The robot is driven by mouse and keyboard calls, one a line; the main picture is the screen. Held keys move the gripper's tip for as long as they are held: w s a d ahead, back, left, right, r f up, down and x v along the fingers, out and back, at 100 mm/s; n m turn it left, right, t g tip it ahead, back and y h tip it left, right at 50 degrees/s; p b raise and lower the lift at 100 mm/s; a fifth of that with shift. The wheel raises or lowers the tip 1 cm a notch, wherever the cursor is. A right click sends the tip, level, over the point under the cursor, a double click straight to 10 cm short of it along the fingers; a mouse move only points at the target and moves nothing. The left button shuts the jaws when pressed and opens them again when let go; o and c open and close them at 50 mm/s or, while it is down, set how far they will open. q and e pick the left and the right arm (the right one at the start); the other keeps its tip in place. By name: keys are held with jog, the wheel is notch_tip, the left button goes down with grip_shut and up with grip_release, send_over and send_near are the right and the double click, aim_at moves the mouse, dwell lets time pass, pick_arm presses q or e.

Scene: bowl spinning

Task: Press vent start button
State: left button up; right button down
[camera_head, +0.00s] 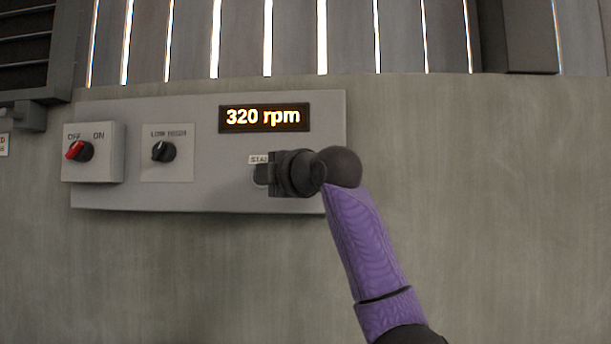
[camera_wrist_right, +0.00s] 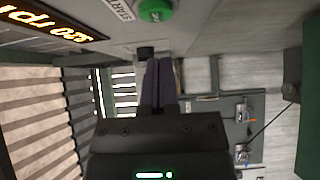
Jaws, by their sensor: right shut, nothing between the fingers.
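The green start button (camera_wrist_right: 156,9) is on the panel under a START label and shows at the top of the right wrist view. In the head view my right gripper (camera_head: 263,175) covers the button and part of its START label (camera_head: 258,159). In the right wrist view the dark fingers of my right gripper (camera_wrist_right: 160,62) are together with nothing between them. Their tips are a little below the button in that picture, apart from it there. My left gripper is in neither view.
The grey control panel (camera_head: 210,198) carries a display (camera_head: 264,117) reading 320 rpm, a red OFF/ON knob (camera_head: 78,151) turned toward OFF, and a black selector knob (camera_head: 163,152). The bare wall (camera_head: 480,200) right of the panel is clear.

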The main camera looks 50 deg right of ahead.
pick_arm(q)
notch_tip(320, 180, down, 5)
jog(key=b, duration=0.3)
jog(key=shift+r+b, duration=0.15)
jog(key=shift+b, duration=0.15)
pick_arm(e)
jog(key=s+a, duration=0.1)
jog(key=s, duration=0.8)
jog(key=shift+s, duration=0.35)
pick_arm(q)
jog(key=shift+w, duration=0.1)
pick_arm(e)
jog(key=shift+w, duration=0.15)
